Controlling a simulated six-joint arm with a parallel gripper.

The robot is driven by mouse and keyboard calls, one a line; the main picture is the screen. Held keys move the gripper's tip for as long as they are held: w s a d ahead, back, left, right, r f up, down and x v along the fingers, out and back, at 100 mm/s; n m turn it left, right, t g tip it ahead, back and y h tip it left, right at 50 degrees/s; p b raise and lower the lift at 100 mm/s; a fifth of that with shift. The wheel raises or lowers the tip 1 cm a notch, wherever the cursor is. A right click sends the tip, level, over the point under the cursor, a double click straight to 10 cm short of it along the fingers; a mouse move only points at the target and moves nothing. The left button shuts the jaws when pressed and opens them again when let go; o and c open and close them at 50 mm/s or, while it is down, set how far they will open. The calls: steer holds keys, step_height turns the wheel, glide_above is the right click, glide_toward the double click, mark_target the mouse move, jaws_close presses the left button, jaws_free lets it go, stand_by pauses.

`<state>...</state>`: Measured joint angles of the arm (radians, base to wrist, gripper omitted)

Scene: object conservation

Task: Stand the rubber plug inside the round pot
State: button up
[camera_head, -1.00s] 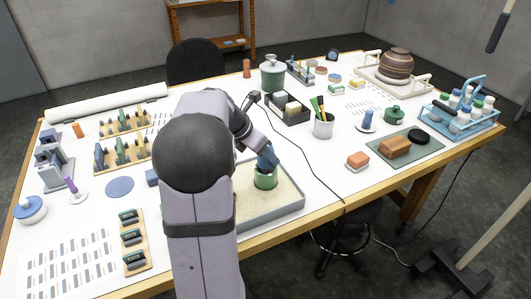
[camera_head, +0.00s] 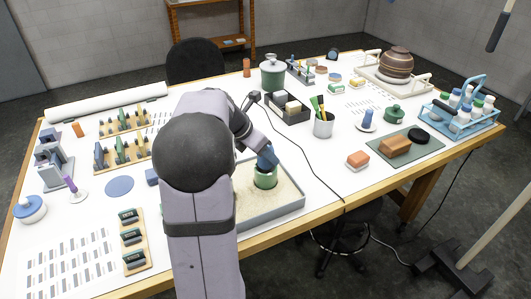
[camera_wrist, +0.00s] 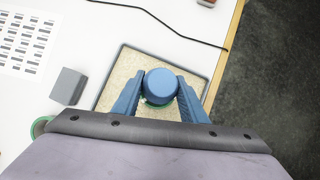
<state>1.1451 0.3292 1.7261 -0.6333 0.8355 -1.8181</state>
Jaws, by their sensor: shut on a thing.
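The rubber plug, seen as a blue round-topped piece (camera_wrist: 160,84), is between my gripper's (camera_wrist: 160,79) two blue fingers in the wrist view. The fingers are shut on its sides. The round pot, a green cylinder (camera_head: 265,181), stands upright in the sand-filled tray (camera_head: 284,204) in the head view, directly under my gripper (camera_head: 266,160). A thin green edge of the pot (camera_wrist: 157,103) shows below the plug in the wrist view. The plug is at the pot's mouth. How deep it sits, and whether it touches the bottom, is hidden by the fingers.
A grey block (camera_wrist: 68,86) lies beside the tray. A green round rim (camera_wrist: 41,125) shows partly behind my wrist. A black cable (camera_head: 311,170) runs over the table right of the tray.

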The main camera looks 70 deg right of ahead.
steer(key=shift+f+b, duration=0.5)
steer(key=shift+f, duration=0.55)
stand_by(0.8)
steer(key=o, duration=1.1)
steer(key=shift+r, duration=0.1)
steer(key=b+v, duration=0.1)
steer(key=v, duration=0.6)
steer(key=shift+w, duration=0.1)
